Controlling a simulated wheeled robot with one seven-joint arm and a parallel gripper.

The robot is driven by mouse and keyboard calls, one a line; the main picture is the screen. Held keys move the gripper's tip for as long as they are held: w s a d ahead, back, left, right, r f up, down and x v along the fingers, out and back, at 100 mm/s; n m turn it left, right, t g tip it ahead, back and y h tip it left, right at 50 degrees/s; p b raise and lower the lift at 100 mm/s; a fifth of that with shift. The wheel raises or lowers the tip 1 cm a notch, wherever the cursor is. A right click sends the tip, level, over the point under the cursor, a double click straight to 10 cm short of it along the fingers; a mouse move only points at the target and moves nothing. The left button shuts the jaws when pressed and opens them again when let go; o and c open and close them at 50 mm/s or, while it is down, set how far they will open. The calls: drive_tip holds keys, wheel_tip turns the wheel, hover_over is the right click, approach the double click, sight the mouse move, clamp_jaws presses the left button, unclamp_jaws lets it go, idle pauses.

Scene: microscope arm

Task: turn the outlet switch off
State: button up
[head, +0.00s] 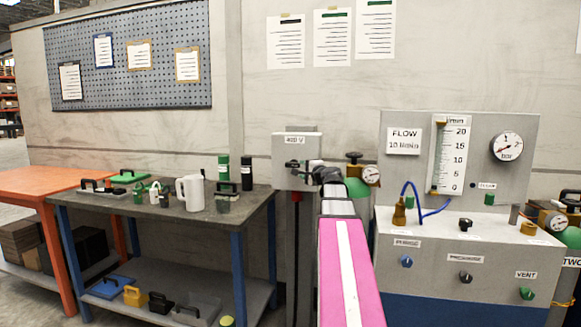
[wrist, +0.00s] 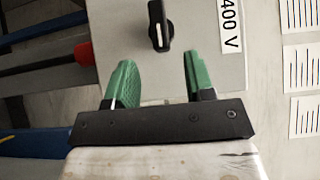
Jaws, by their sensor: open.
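The outlet switch is a black rotary knob (wrist: 159,27) with a white pointer line, on the face of a grey box (head: 297,143) labelled 400 V. In the wrist view, its long axis runs nearly up and down the picture. My gripper (wrist: 160,78) is open, with two green fingers spread apart. The knob is ahead of the fingers, roughly centred between them, and nothing is held. In the head view, my arm reaches to the box and its end partly covers the lower face, so contact there cannot be told.
A panel with a flow meter (head: 450,155), a gauge (head: 506,146) and several knobs stands right of the box. A green cylinder (head: 357,190) is close beside it. A grey workbench (head: 240,208) with jugs and bottles stands left. A red part (wrist: 84,54) projects from the box's edge.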

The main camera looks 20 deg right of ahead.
sight(295, 166)
drive_tip(key=w, duration=0.3)
drive_tip(key=w+a, duration=0.1)
drive_tip(key=w, duration=0.5)
drive_tip(key=shift+w+a, duration=0.25)
drive_tip(key=shift+a, duration=0.15)
clamp_jaws()
